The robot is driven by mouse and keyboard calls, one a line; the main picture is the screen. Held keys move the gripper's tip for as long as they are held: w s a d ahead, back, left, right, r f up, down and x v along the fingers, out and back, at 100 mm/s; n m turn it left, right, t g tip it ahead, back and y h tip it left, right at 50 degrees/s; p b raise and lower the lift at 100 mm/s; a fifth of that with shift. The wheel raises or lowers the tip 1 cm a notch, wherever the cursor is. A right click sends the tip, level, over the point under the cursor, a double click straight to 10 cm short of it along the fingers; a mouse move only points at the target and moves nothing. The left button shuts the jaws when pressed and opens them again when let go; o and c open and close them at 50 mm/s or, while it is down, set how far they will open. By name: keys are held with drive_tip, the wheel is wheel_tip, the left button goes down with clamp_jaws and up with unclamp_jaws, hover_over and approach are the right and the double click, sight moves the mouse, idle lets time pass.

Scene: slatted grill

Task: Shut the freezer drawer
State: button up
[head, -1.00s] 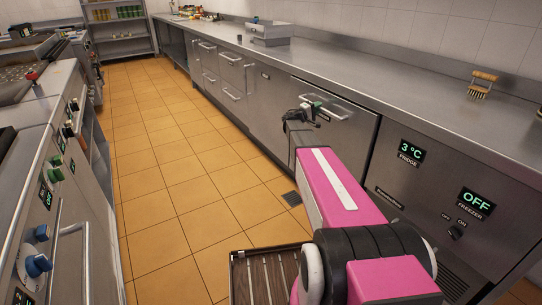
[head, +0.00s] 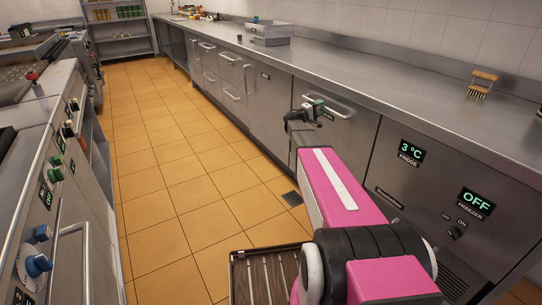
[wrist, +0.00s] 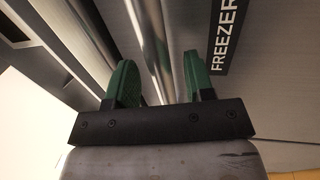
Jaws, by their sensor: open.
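The freezer drawer is a steel front (head: 350,142) under the counter, with a horizontal bar handle (head: 340,106) near its top. In the head view the front looks about flush with its neighbours; I cannot tell whether a small gap remains. My gripper (head: 318,108) is open at the left part of the handle. In the wrist view its green fingers (wrist: 160,82) point at the front, and the handle bar (wrist: 153,40) runs between them. A "FREEZER" label (wrist: 226,36) sits right of the fingers. Contact with the bar or front is unclear.
The steel counter (head: 390,85) runs above the drawer, with a brush (head: 482,83) and a scale-like box (head: 270,33) on it. A control panel (head: 440,190) reads "3 °C" and "OFF". The tiled aisle (head: 175,165) is clear; cooking units (head: 60,190) stand left.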

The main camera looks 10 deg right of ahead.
drive_tip(key=v, duration=0.9)
drive_tip(key=shift+a, duration=0.3)
idle(0.6)
drive_tip(key=shift+s, duration=0.15)
drive_tip(key=s+a+f+m+g+y, duration=0.1)
drive_tip(key=s+f+g+y, duration=0.25)
drive_tip(key=s+f, duration=0.4)
drive_tip(key=s+a+f+m+g+y, duration=0.15)
drive_tip(key=s+f+y, duration=0.35)
drive_tip(key=s, duration=0.6)
drive_tip(key=s+a+f+m+g+y, duration=0.1)
drive_tip(key=s+a+f+y, duration=0.1)
drive_tip(key=s+a+y, duration=0.3)
drive_tip(key=s+a+f+m+g+y, duration=0.1)
drive_tip(key=s+a+f+y, duration=0.1)
drive_tip(key=s+a+y, duration=0.3)
drive_tip(key=s+a, duration=0.3)
drive_tip(key=s, duration=0.4)
drive_tip(key=shift+a+f+g, duration=0.2)
drive_tip(key=shift+f+g, duration=0.1)
